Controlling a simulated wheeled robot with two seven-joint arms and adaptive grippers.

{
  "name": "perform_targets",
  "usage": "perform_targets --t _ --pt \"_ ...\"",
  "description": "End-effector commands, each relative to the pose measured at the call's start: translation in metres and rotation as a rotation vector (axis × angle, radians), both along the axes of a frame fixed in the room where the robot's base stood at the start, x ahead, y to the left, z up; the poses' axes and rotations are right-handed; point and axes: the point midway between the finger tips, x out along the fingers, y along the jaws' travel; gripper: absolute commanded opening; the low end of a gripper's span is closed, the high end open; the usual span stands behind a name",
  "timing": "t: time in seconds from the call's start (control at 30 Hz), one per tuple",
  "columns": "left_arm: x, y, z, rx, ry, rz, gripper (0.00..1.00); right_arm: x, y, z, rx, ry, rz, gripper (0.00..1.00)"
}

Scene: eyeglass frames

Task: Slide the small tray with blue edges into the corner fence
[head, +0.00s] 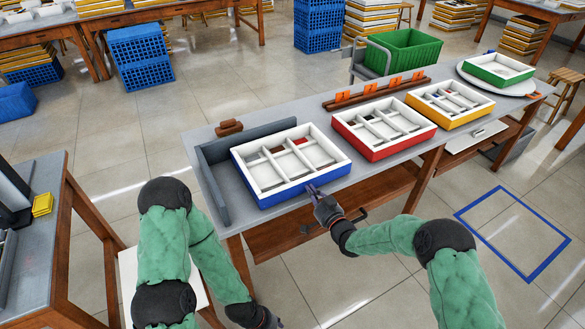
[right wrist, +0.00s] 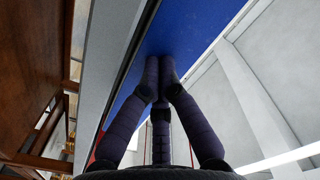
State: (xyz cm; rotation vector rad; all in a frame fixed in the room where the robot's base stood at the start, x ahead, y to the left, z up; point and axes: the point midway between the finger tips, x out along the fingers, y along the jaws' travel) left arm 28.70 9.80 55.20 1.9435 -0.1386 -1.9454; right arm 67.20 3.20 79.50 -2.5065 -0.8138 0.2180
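The small tray with blue edges (head: 262,199) lies flat at the left end of the long table, its white inside divided into compartments. The grey corner fence (head: 213,187) is an L of low walls along the table's left and back edges. A strip of bare table shows between the tray and the left wall; the tray's back edge is close to the back wall, contact unclear. My right gripper (head: 314,191) is at the tray's front side, fingertips together against the blue wall, which also shows in the right wrist view (right wrist: 190,35). My left gripper (head: 268,318) hangs low at the bottom edge, fingers unclear.
A red-edged tray (head: 374,153) and a yellow-edged tray (head: 455,121) stand to the right. Behind them is a brown rack with orange pieces (head: 378,91). A small brown block (head: 229,127) sits behind the fence. A side table (head: 45,250) stands at left.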

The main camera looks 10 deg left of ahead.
Motion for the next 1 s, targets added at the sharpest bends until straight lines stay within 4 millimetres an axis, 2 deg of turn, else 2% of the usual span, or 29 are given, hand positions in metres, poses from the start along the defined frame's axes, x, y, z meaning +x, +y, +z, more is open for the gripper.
perform_targets --t 1.0 --pt "0.000 0.000 -0.011 0.000 0.000 0.000 0.40 0.014 0.010 0.001 0.000 0.000 0.000 0.00"
